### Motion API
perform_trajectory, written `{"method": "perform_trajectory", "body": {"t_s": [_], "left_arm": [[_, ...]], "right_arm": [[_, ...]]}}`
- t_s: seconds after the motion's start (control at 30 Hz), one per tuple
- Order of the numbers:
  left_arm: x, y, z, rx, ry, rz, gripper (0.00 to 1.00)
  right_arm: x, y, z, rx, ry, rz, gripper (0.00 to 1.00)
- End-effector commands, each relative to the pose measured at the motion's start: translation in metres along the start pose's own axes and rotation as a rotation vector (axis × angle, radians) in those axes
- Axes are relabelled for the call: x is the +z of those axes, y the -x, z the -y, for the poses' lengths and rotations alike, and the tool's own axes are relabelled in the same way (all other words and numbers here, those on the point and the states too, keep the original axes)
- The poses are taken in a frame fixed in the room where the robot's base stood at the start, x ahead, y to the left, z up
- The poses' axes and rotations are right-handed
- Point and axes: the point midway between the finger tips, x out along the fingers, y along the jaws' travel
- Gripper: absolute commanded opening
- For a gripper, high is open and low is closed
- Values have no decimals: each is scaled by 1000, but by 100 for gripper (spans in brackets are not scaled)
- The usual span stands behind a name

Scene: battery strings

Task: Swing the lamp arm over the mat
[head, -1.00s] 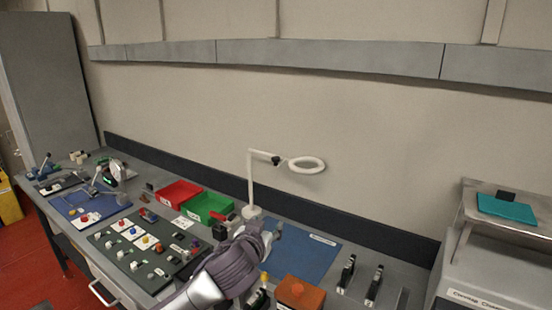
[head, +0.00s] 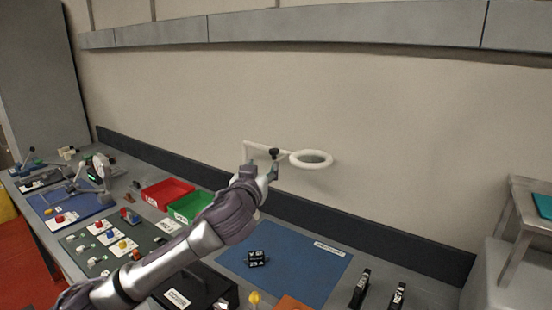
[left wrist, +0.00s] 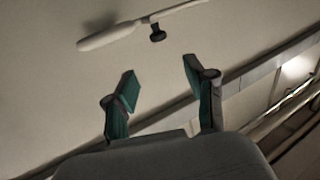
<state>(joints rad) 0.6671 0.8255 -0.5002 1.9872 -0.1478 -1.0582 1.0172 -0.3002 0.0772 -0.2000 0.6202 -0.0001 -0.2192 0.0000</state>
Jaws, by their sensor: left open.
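The white lamp arm (head: 258,148) reaches right from its post to a white ring head (head: 310,158), with a dark knob (head: 273,153) near the ring. The post is mostly hidden behind my left gripper (head: 263,168). The blue mat (head: 300,284) lies on the bench below and to the front. In the left wrist view the ring (left wrist: 107,37) shows nearly edge-on, and the knob (left wrist: 157,33) hangs beyond the gap between my fingertips (left wrist: 160,70). The left gripper is open and empty, just below the knob, seemingly apart from it. My right gripper is not in view.
A black block with white marks (head: 257,258) is on the mat. Red (head: 166,194) and green (head: 190,206) bins stand left of the lamp. Two black upright parts (head: 359,288) stand at the front right. The wall is behind the lamp.

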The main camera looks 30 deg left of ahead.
Motion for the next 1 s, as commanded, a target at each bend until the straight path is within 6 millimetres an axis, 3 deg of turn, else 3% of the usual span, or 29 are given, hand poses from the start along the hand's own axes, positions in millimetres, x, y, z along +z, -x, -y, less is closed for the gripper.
{"method": "perform_trajectory", "body": {"t_s": [0.1, 0.27, 0.7, 1.0], "left_arm": [[8, -2, 0, -1, 0, 0, 55], [4, -18, 0, -2, -1, 1, 55], [4, -106, 0, -3, -1, 2, 55], [7, -135, 0, -1, -1, 1, 55]], "right_arm": [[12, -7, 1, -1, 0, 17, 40], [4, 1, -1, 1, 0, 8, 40], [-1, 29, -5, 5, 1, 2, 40], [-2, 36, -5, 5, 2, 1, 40]]}}
